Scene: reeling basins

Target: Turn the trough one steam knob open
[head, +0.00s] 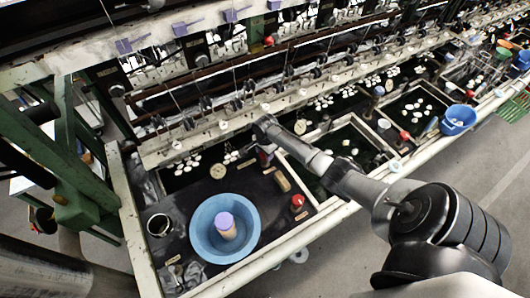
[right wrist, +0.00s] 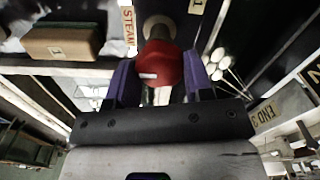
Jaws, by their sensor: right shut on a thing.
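The red steam knob (right wrist: 160,65) of trough one sits between the two purple fingers of my right gripper (right wrist: 158,85) in the right wrist view. The fingers are shut on it, one on each side. A pale mark shows on the knob's face. A "STEAM" label (right wrist: 128,24) is beside it, and a tag marked 1 (right wrist: 198,6) is on the other side. In the head view my right arm reaches in from the right to the back of the near trough, where its wrist hides most of the knob. My left gripper is not in view.
A brown block (head: 282,180) lies near the gripper; another red knob (head: 298,201) is at the right. A thread rail (head: 215,132) runs close behind.

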